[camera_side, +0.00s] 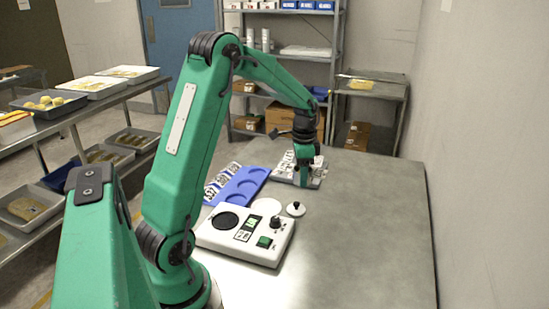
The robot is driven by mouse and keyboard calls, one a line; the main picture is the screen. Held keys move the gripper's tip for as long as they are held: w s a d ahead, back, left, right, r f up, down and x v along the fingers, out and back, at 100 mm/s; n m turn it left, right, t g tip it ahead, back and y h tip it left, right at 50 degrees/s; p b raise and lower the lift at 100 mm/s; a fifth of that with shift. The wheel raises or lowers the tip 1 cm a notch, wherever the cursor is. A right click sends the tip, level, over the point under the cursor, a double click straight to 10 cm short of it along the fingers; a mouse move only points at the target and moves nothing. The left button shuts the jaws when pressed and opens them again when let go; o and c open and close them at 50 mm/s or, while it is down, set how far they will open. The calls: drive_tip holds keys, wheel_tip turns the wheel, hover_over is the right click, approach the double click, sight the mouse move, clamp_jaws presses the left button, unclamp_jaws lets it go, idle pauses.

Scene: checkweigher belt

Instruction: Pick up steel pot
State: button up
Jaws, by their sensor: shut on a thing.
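My gripper (304,172) points down over a pale grey tray (318,181) at the far side of the grey table. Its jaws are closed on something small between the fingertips. I cannot make out that thing's shape, and my gripper hides most of it. I cannot pick out a steel pot clearly anywhere in this view.
A blue tray (247,179) with round recesses lies left of my gripper. A white device (262,250) with a black disc, display and green button stands nearer. A white round piece with a black knob (295,209) lies beside it. The table's right side (375,230) is clear.

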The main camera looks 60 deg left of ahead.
drive_tip(key=shift+d+r, duration=0.1)
drive_tip(key=shift+d, duration=0.05)
idle(0.5)
drive_tip(key=d+r+n, duration=0.2)
drive_tip(key=d+r, duration=0.2)
drive_tip(key=d, duration=0.6)
drive_tip(key=d+r+n, duration=0.2)
drive_tip(key=d+r, duration=0.2)
drive_tip(key=d, duration=0.7)
drive_tip(key=shift+n, duration=0.3)
drive_tip(key=shift+a, duration=0.15)
drive_tip(key=a+f+m, duration=0.1)
drive_tip(key=a+f, duration=0.1)
drive_tip(key=a, duration=0.4)
drive_tip(key=a+f+m, duration=0.1)
drive_tip(key=a+f, duration=0.2)
drive_tip(key=a, duration=0.4)
drive_tip(key=a+f+m, duration=0.2)
drive_tip(key=a, duration=0.4)
drive_tip(key=shift+w+a+f, duration=0.15)
drive_tip(key=shift+a+f, duration=0.15)
drive_tip(key=shift+a, duration=0.05)
drive_tip(key=shift+a+f+m, duration=0.2)
drive_tip(key=shift+a+m, duration=0.1)
drive_tip(key=shift+a, duration=0.25)
drive_tip(key=shift+a, duration=0.1)
